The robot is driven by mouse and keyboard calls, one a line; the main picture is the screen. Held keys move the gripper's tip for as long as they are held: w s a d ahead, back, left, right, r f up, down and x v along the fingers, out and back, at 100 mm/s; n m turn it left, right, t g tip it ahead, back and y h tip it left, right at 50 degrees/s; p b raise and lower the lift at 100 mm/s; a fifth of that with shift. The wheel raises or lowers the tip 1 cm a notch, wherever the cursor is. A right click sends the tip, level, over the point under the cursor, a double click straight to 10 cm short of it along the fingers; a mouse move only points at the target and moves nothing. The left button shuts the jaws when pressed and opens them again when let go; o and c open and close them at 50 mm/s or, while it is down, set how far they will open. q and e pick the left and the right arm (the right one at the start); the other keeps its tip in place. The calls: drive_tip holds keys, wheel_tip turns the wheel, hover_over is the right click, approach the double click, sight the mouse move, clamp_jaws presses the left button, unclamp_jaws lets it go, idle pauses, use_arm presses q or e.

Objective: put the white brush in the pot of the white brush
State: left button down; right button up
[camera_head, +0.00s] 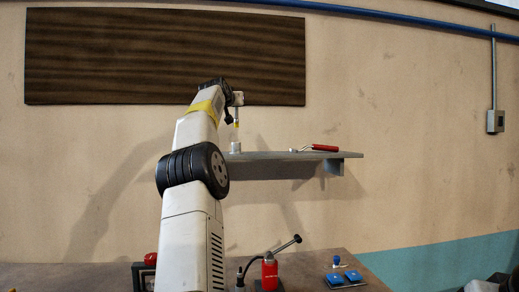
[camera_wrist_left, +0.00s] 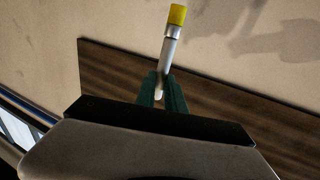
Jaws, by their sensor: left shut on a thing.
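My left gripper (camera_head: 237,100) is up in front of the wall, above the left end of the grey shelf (camera_head: 270,156). It is shut on the white brush (camera_head: 236,117), which hangs down with its yellow end lowest. In the left wrist view, the green fingers (camera_wrist_left: 162,88) grip the pale shaft of the white brush (camera_wrist_left: 169,52), and its yellow end points away from them. A small grey pot (camera_head: 236,147) stands on the shelf's left end, below the brush, with a small gap between them. The pot's inside is hidden. My right gripper is not in view.
A red-handled tool (camera_head: 323,148) lies on the shelf, right of the pot. A dark wooden board (camera_head: 120,57) hangs on the wall behind. Below, a brown bench (camera_head: 310,265) carries a red device (camera_head: 270,274) with a lever and blue items (camera_head: 345,277).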

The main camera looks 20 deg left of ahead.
use_arm(q)
drive_tip(key=shift+f, duration=4.85)
drive_tip(key=shift+f, duration=0.15)
drive_tip(key=c, duration=1.4)
unclamp_jaws()
drive_tip(key=shift+c, duration=0.2)
